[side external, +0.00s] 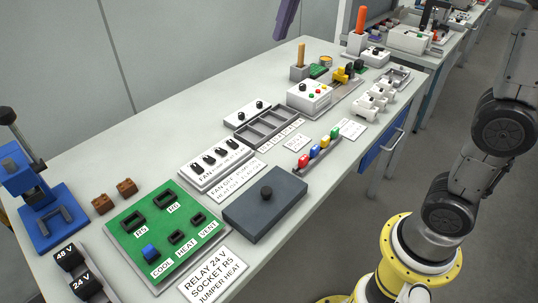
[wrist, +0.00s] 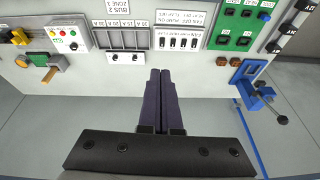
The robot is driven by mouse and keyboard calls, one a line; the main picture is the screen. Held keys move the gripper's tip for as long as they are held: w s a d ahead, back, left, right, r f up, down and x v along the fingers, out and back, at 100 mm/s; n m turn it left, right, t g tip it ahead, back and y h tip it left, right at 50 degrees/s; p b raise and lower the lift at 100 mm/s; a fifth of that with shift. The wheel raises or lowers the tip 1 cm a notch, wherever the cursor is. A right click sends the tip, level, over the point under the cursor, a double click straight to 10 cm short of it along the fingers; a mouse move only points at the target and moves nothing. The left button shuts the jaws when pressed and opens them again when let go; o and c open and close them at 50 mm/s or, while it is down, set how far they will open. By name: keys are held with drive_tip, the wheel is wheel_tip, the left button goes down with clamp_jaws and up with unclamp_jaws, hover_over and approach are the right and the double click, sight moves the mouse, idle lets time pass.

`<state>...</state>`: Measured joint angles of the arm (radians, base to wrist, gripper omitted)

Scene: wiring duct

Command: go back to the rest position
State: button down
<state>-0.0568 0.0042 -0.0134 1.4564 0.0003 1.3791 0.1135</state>
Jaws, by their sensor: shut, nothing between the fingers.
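My gripper (wrist: 160,71) shows in the wrist view with its two dark purple fingers side by side, shut and empty. In the side external view only the purple finger end of my gripper (side external: 283,28) shows at the top edge, above the far side of the bench (side external: 135,160). It is apart from everything on the bench. The rest of the hand is out of that view.
A green board (side external: 180,250), dark lidded box (side external: 265,213), grey divided tray (side external: 268,128) and white button box (side external: 309,96) stand on the bench. A blue press (side external: 40,195) stands at left. An orange-handled tool (side external: 360,25) rises at the back. The air around my fingers looks clear.

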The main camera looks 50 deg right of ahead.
drive_tip(key=s+d+f+t, duration=0.1)
drive_tip(key=s+f, duration=0.3)
drive_tip(key=s, duration=0.5)
drive_tip(key=s+d+f+t, duration=0.1)
drive_tip(key=s+f, duration=0.3)
drive_tip(key=s, duration=0.6)
drive_tip(key=s+f, duration=0.3)
drive_tip(key=f, duration=0.5)
drive_tip(key=w+r+g, duration=0.1)
drive_tip(key=w+r, duration=0.4)
drive_tip(key=r, duration=0.7)
drive_tip(key=w+a+r+g, duration=0.1)
drive_tip(key=w+r, duration=0.3)
drive_tip(key=w, duration=0.4)
drive_tip(key=g, duration=0.4)
hover_over(224, 153)
drive_tip(key=w+d, duration=0.1)
drive_tip(key=w, duration=0.1)
wheel_tip(224, 153, down, 13)
drive_tip(key=shift+n+g, duration=0.3)
drive_tip(key=shift+g, duration=0.4)
drive_tip(key=f, duration=0.6)
drive_tip(key=s+f, duration=0.1)
drive_tip(key=f, duration=0.6)
drive_tip(key=a+f, duration=0.1)
drive_tip(key=f, duration=0.5)
drive_tip(key=shift+s+f, duration=0.15)
drive_tip(key=shift+s, duration=0.05)
